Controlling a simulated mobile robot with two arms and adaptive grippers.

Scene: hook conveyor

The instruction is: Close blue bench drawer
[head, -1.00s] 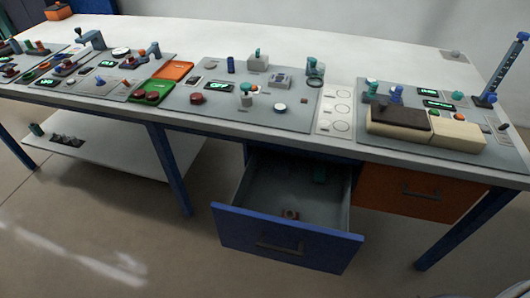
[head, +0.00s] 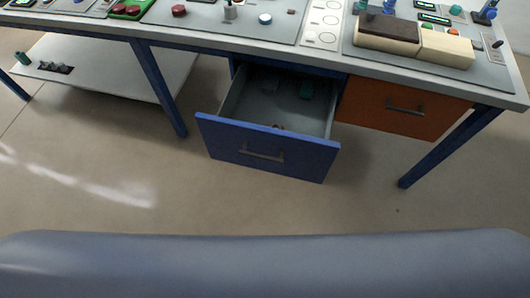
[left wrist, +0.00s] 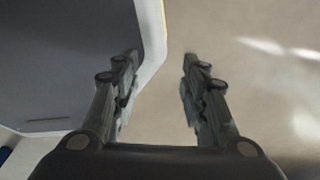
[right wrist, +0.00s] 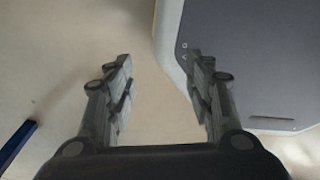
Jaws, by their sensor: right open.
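The blue bench drawer (head: 265,150) is pulled out under the bench in the head view. Its dark handle (head: 262,153) is on the blue front. My left gripper (left wrist: 158,75) is open and empty above the floor in the left wrist view. My right gripper (right wrist: 160,75) is open and empty above the floor in the right wrist view. Neither gripper shows in the head view, and the drawer is in neither wrist view.
An orange drawer (head: 400,107) sits shut to the right of the blue one. The bench top (head: 210,41) carries panels and devices. Bench legs (head: 160,90) stand on both sides, with a low white shelf (head: 110,75) at left. The floor in front is clear.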

